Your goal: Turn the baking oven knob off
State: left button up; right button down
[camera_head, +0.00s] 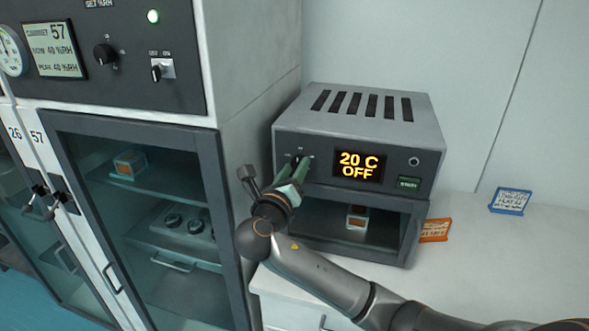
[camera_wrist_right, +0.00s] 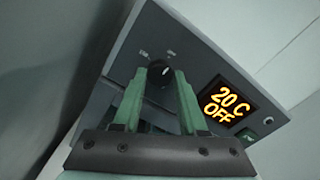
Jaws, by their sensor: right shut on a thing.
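The baking oven (camera_head: 357,125) is a grey box with a slotted top, standing on a white counter. Its display (camera_head: 358,164) reads "20 C OFF" in yellow; the same display (camera_wrist_right: 228,105) shows in the right wrist view. The oven knob (camera_wrist_right: 160,74) is a dark round dial at the left of the panel. My right gripper (camera_head: 298,166) reaches the panel from below, and its green fingers (camera_wrist_right: 160,90) are shut on the knob, one on each side. In the head view the fingers mostly hide the knob. My left gripper is not in view.
A cabinet (camera_head: 136,200) with glass doors and a control panel stands left of the oven. The oven's lower chamber (camera_head: 335,222) holds a small item. An orange tag (camera_head: 435,230) and a blue tag (camera_head: 510,200) are on the counter at right, which is otherwise clear.

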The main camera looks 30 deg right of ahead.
jog(key=shift+f+n, duration=0.2)
jog(key=shift+n, duration=0.4)
jog(key=shift+c, duration=2.2)
grip_release()
jog(key=shift+r, duration=0.15)
jog(key=v, duration=1.2)
jog(key=shift+s+a+b, duration=0.2)
jog(key=shift+s+b, duration=0.05)
jog(key=shift+b, duration=0.1)
